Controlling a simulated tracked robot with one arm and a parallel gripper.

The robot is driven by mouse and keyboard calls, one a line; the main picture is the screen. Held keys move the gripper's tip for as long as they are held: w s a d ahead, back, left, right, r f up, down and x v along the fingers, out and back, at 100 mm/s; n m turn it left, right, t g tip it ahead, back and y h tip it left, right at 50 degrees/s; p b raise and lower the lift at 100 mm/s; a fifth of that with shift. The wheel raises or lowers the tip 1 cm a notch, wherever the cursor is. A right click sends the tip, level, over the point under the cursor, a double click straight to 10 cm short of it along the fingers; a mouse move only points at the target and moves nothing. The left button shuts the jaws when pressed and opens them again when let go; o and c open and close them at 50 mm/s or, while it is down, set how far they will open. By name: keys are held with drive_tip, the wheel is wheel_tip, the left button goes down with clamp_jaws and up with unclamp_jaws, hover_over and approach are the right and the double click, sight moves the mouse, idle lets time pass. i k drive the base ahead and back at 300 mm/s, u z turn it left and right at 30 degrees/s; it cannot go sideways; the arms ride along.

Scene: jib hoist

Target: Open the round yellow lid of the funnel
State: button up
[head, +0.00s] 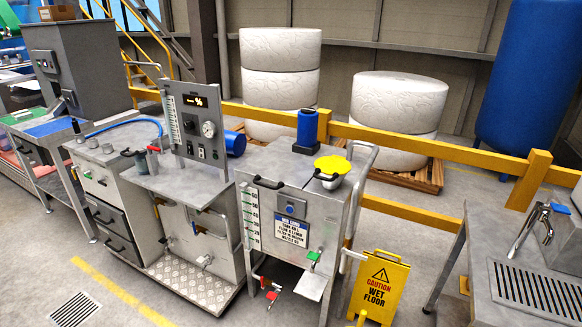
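The round yellow lid (332,164) lies over the top of the funnel, and it looks shut. The grey-white funnel (331,183) shows only as a narrow part below the lid. It stands on the right side of the top of a grey metal tank (272,163), right of the middle of the head view. A dark handle or bar shows at the lid's front edge; I cannot tell which part it belongs to. My gripper is not in view.
A blue motor (307,127) stands behind the lid. A metal rail (357,190) runs along the tank's right side. A panel with gauges (198,123) rises to the left. A yellow wet-floor sign (379,285) and a sink bench (500,240) stand right. Yellow barriers (440,144) run behind.

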sight(336, 166)
drive_tip(key=u, duration=0.05)
drive_tip(key=i, duration=1.5)
drive_tip(key=z, duration=0.5)
